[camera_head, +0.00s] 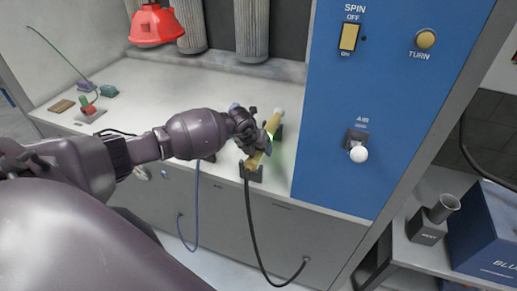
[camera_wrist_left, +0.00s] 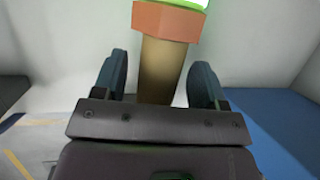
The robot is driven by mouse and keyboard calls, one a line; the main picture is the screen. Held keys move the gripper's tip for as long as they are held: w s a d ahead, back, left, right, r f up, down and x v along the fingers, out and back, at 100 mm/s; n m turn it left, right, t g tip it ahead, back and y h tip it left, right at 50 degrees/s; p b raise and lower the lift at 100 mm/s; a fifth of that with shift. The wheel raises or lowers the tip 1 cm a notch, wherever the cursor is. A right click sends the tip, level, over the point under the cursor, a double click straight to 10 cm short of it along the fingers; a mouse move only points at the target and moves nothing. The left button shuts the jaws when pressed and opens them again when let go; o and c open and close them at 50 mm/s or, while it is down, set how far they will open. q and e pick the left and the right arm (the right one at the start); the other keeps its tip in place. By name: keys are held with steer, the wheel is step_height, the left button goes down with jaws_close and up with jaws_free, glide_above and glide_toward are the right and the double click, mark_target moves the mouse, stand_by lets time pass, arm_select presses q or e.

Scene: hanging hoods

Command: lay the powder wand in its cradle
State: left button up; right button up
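The powder wand (camera_head: 272,126) is a tan rod lying along its cradle (camera_head: 252,173), whose dark brackets show near both ends of it. It looks seated there, but my gripper hides its middle and I cannot see the contact fully. In the left wrist view the wand (camera_wrist_left: 160,70) has an orange collar and a bright green glow at the top. My left gripper (camera_head: 267,141) is at the wand. Its two fingers (camera_wrist_left: 158,85) stand apart on either side of the rod, with a gap showing at the left. My right gripper is not in view.
A black hose (camera_head: 253,225) hangs from the wand's near end to the bench front. The blue panel (camera_head: 345,110) with switches rises close on the right. A red hood (camera_head: 157,25) hangs at the back left. The white bench top (camera_head: 165,95) has free room behind my arm.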

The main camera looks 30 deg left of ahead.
arm_select(q)
steer(key=shift+f+b, duration=0.15)
steer(key=shift+b, duration=0.15)
steer(key=v, duration=1)
steer(key=s+d+f+n+t+h, duration=0.1)
steer(key=s+d+n+t+h, duration=0.35)
steer(key=d, duration=0.45)
steer(key=s+d+f+n+t+h, duration=0.1)
steer(key=s+d+f+n+h, duration=0.15)
steer(key=s+d+h, duration=0.5)
steer(key=s+a+f+n+y, duration=0.2)
steer(key=s+f+n+y, duration=0.4)
steer(key=n, duration=0.6)
steer(key=s+a+f+n+t+y, duration=0.1)
steer(key=s+a+f+n+y, duration=0.2)
steer(key=n, duration=0.9)
steer(key=s+f+y, duration=0.3)
steer(key=s+y, duration=0.1)
steer(key=s, duration=0.1)
steer(key=shift+f+n+p, duration=0.35)
steer(key=shift+n, duration=0.05)
